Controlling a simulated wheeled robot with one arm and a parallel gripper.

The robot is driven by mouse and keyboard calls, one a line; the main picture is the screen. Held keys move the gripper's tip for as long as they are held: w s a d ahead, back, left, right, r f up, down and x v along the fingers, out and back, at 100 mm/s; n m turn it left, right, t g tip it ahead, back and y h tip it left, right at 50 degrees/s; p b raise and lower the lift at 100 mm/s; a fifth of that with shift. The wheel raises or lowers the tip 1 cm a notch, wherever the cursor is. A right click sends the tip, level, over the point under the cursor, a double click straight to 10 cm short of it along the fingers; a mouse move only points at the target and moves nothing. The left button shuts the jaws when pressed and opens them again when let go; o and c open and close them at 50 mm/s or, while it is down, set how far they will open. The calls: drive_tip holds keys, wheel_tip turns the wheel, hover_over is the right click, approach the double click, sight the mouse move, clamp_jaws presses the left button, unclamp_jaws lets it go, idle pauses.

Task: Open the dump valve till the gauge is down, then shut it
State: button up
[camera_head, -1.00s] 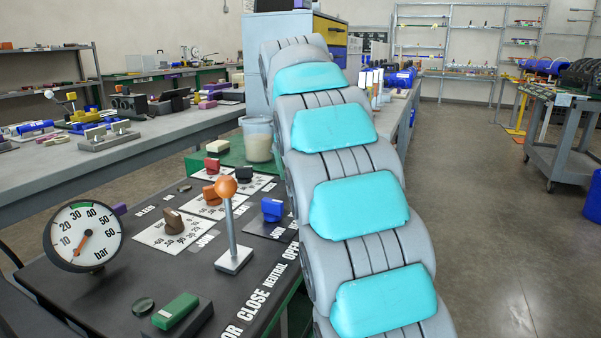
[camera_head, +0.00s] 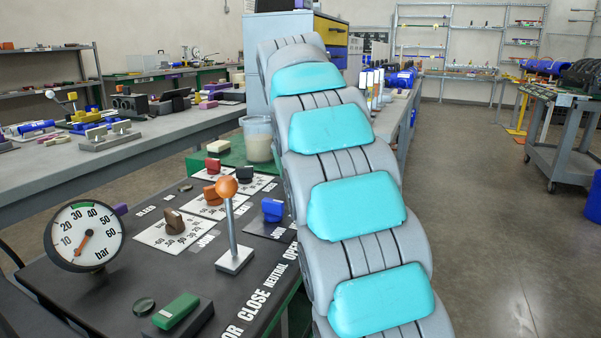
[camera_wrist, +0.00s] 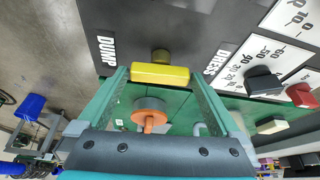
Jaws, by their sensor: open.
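My gripper (camera_wrist: 158,78) is open in the wrist view, its two fingers on either side of a yellow bar handle (camera_wrist: 160,74). The handle lies crosswise between the fingertips, on a short olive stem (camera_wrist: 160,56) at the dark panel, beside the word DUMP (camera_wrist: 107,48). I cannot tell whether the fingers touch its ends. In the head view the pressure gauge (camera_head: 84,236) stands at the panel's left; its orange needle points lower left, below the 10 mark near the scale's low end. My arm hides the dump handle and gripper there.
The dark panel (camera_head: 95,300) carries an orange-ball lever (camera_head: 233,235), a green block handle (camera_head: 176,311), a blue knob (camera_head: 272,210) and other coloured knobs. An orange-and-brown round part (camera_wrist: 152,117) shows between my fingers. Open floor (camera_head: 480,250) lies right of my arm.

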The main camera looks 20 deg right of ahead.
drive_tip(key=v, duration=0.7)
drive_tip(key=shift+r, duration=0.3)
drive_tip(key=shift+s, duration=0.15)
